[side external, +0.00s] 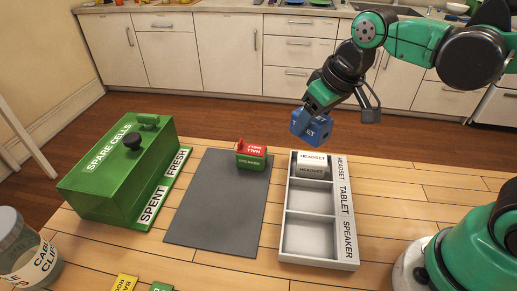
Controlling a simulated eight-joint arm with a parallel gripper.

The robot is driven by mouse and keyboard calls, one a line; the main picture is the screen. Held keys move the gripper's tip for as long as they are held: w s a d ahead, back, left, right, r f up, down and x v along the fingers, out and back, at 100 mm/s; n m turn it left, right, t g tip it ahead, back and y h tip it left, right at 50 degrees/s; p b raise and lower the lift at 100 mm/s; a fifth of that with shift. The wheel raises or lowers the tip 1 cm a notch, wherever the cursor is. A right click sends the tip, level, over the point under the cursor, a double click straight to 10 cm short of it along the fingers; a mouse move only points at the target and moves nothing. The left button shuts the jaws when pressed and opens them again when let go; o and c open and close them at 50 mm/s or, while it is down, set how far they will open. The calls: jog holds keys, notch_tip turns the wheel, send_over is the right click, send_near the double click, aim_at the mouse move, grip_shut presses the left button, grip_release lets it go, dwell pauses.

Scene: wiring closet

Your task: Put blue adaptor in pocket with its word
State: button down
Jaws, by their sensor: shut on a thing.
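The blue adaptor (312,128) is in my gripper (320,103), in the air above and behind the far end of the grey tray (350,258). Its white lettering is partly cut off; I can read only "ET" at the end. The tray has three pockets in a row, labelled HEADSET (340,169), TABLET (344,202) and SPEAKER (350,240). The far HEADSET pocket holds a white adaptor (312,164) marked HEADSET. The middle TABLET pocket (312,199) and near SPEAKER pocket (308,236) look empty.
A green SPARE CELLS box (115,170) stands left. A jar (22,250) and small yellow and green pieces (125,283) are at the near edge.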

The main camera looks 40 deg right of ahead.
jog(key=w+d+r+m, duration=0.1)
jog(key=w+d+r, duration=0.2)
jog(key=w, duration=0.1)
jog(key=shift+s+a+f, duration=0.8)
jog(key=shift+s+f, duration=0.6)
jog(key=shift+f, duration=0.65)
jog(key=shift+s+a+f, duration=0.75)
jog(key=shift+s+f, duration=0.6)
jog(key=shift+f, duration=0.75)
jog(key=shift+s+a+f, duration=0.8)
jog(key=shift+s+f, duration=0.6)
jog(key=shift+f, duration=0.65)
jog(key=shift+r, duration=0.1)
jog(key=shift+r, duration=2.9)
